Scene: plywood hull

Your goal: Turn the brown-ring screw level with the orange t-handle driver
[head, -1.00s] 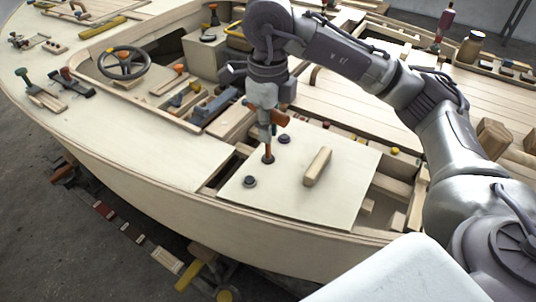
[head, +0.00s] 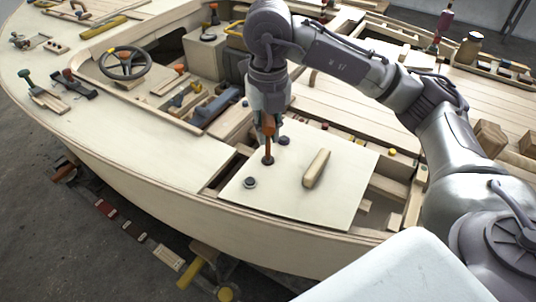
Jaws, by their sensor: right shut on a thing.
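My right gripper (head: 269,112) points down over the pale hatch panel (head: 330,205) and is shut on the orange t-handle driver (head: 268,143). The driver stands about upright, its lower end at the brown-ring screw (head: 267,161). The driver's tip and the screw head's slot are too small to make out, so I cannot tell how deep the screw sits. Two other dark screws are on the panel, one purplish (head: 284,141) behind and one grey (head: 250,183) in front. My left gripper is not in view.
A wooden block handle (head: 316,168) stands on the panel to the right of the driver. Open framed bays (head: 378,195) lie to the right of the panel. A steering wheel (head: 124,63) and a tool tray (head: 190,100) are on the left. The front of the panel is clear.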

